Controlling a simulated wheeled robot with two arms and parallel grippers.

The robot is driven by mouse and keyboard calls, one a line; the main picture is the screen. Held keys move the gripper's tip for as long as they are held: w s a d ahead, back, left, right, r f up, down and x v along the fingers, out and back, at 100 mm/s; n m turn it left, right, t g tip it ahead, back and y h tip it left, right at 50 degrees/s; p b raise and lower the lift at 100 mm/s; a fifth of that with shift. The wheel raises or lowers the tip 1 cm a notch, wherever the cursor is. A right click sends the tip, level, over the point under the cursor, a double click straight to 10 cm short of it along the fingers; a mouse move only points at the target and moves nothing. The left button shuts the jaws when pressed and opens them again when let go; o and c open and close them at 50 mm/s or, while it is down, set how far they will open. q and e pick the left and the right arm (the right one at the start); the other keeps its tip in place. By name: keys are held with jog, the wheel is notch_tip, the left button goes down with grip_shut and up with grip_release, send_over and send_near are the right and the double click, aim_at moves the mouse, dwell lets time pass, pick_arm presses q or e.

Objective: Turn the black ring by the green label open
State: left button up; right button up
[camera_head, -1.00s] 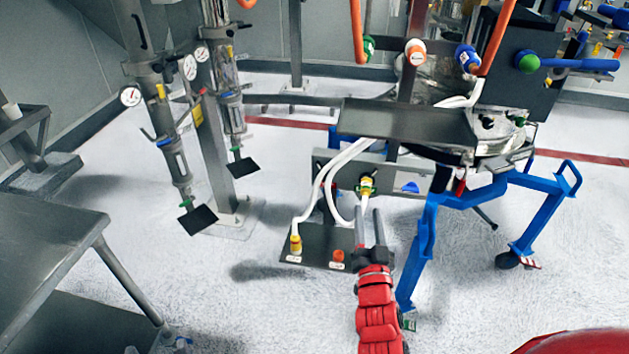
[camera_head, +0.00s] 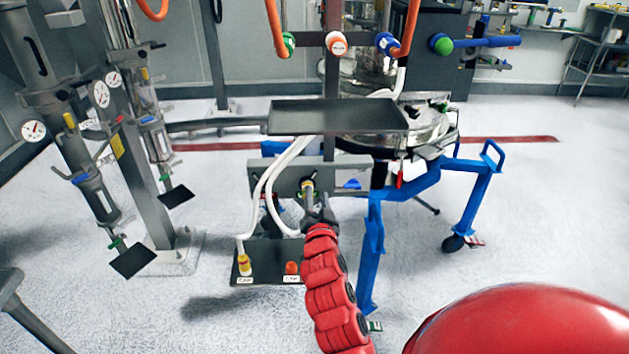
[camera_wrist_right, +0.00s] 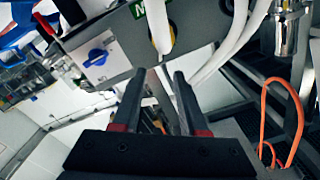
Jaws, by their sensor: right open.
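In the wrist view a green label (camera_wrist_right: 139,12) is at the top edge, beside a white hose (camera_wrist_right: 160,28) ahead of the fingertips. I cannot make out the black ring clearly. My left gripper is not in view.
White hoses (camera_head: 262,195) curve down to a dark floor plate (camera_head: 267,271). A dark tray (camera_head: 335,117) is above the panel. A blue leg (camera_head: 373,245) is right of my arm.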

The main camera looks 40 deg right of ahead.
aim_at(314, 175)
jog(key=p+x, duration=0.1)
jog(key=x, duration=0.6)
jog(key=shift+w+d, duration=0.1)
jog(key=shift+w, duration=0.2)
grip_shut()
